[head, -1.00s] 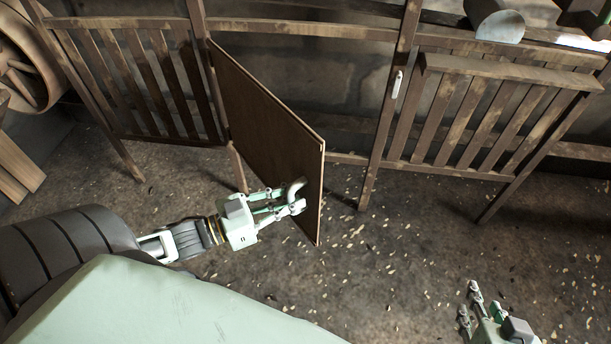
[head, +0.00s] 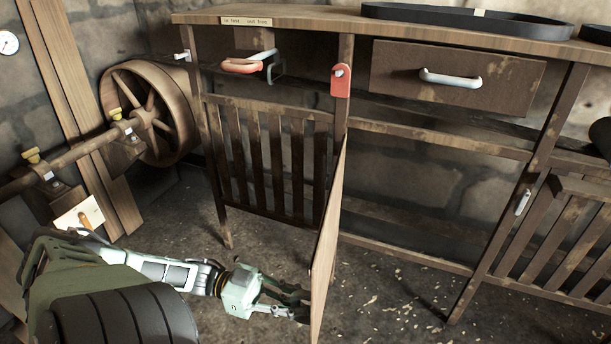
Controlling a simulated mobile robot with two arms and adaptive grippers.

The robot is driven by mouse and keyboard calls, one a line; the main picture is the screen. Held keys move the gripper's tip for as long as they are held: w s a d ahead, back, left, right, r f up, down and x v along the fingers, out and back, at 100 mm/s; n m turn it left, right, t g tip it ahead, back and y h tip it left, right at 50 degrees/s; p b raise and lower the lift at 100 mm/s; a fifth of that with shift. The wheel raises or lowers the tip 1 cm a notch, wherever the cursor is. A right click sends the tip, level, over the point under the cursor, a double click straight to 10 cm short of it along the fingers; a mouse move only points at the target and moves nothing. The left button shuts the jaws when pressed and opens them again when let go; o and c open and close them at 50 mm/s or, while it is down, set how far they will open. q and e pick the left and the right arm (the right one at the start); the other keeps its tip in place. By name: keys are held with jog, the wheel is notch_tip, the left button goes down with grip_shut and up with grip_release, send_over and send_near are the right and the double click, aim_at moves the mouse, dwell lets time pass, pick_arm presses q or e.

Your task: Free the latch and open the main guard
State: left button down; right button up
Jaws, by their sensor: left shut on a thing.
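The main guard, a brown wooden panel (head: 328,240), hangs from the middle post of the frame and stands swung out toward me, seen nearly edge-on. My left gripper (head: 299,303) is low at its free edge on the left side, shut on its handle, which is mostly hidden by the fingers. A red tab (head: 340,81) with a small light pin sits on the middle post above the guard. A red-gripped metal handle (head: 243,66) sticks out under the top board, below a small label (head: 246,21). My right gripper is out of view.
A drawer with a pale handle (head: 450,78) is right of the middle post, above an open bay. A slatted panel (head: 268,155) fills the left bay. A large wooden wheel (head: 150,112) and shaft stand at the left. Black belts (head: 466,22) lie on top.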

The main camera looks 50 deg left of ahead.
pick_arm(q)
jog(key=shift+a+r, duration=0.3)
jog(key=c, duration=1.7)
grip_release()
jog(key=shift+f, duration=0.1)
jog(key=shift+s, duration=0.1)
jog(key=shift+s+a+f, duration=0.1)
jog(key=shift+a, duration=0.05)
jog(key=v, duration=1.1)
jog(key=shift+s+a, duration=0.15)
jog(key=shift+a, duration=0.15)
